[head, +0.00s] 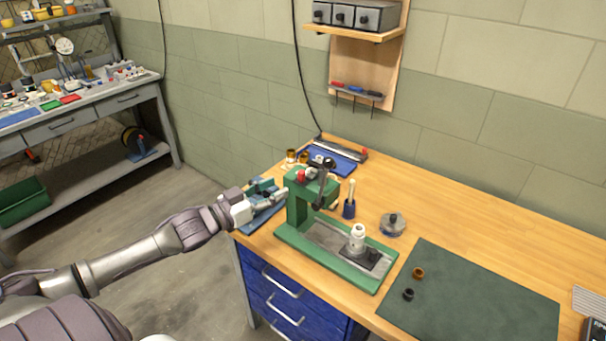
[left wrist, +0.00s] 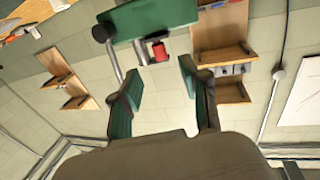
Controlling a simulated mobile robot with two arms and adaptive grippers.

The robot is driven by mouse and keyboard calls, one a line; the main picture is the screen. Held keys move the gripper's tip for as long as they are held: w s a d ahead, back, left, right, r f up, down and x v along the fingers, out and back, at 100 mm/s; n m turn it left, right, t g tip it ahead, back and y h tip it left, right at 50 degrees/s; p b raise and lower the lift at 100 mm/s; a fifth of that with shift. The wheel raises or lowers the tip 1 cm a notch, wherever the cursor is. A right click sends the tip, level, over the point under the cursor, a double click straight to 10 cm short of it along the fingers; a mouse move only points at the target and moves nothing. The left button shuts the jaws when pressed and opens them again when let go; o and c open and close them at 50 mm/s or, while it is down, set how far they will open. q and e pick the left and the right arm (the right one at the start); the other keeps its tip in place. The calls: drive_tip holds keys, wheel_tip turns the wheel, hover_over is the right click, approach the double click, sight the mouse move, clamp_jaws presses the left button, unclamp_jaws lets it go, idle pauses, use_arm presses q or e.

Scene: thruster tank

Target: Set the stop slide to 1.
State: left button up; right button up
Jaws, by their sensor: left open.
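A green bench press (head: 297,207) stands on the wooden workbench, with a white cylindrical part (head: 357,240) upright on its base. A red knob (head: 301,176) sits near the top of the press head; it may belong to the stop slide, but no scale or number is readable. My left gripper (head: 281,194) is just left of the press column, apart from the knob. In the left wrist view its green-padded fingers (left wrist: 158,88) are spread and empty. The red knob (left wrist: 160,52) shows beyond the fingertips, under the green press head (left wrist: 152,20). My right gripper is not in view.
A green mat (head: 470,295) with two small rings lies right of the press. A round lidded container (head: 392,224) and a blue holder (head: 349,208) stand behind its base. A blue tray (head: 333,160) lies at the back. Wooden shelves (head: 358,33) hang on the wall.

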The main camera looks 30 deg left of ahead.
sight(298, 177)
use_arm(q)
drive_tip(key=shift+p+x, duration=0.85)
drive_tip(key=shift+x, duration=3.7)
clamp_jaws()
